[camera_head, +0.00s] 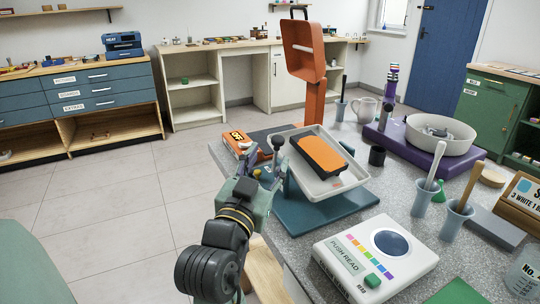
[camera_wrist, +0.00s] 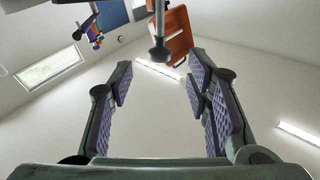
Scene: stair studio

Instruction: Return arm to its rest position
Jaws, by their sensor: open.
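My gripper (camera_head: 262,160) is raised at the table's left edge in the head view, beside the tilted white tray. In the wrist view my gripper (camera_wrist: 160,75) points up toward the wall and ceiling, its two padded fingers wide apart. Nothing is held between them. A grey rod with a dark round end (camera_wrist: 159,50) shows beyond the fingertips. My arm comes in from the bottom of the head view. In the head view the gripper overlaps the edge of the blue stand, and I cannot tell the gap between them.
The grey speckled table (camera_head: 300,240) holds a tilted tray (camera_head: 345,182) on a blue stand (camera_head: 322,212), an orange upright device (camera_head: 304,55), a white reader (camera_head: 375,255) and a purple base with a bowl (camera_head: 440,132). Open floor (camera_head: 110,215) lies to the left, before the cabinets.

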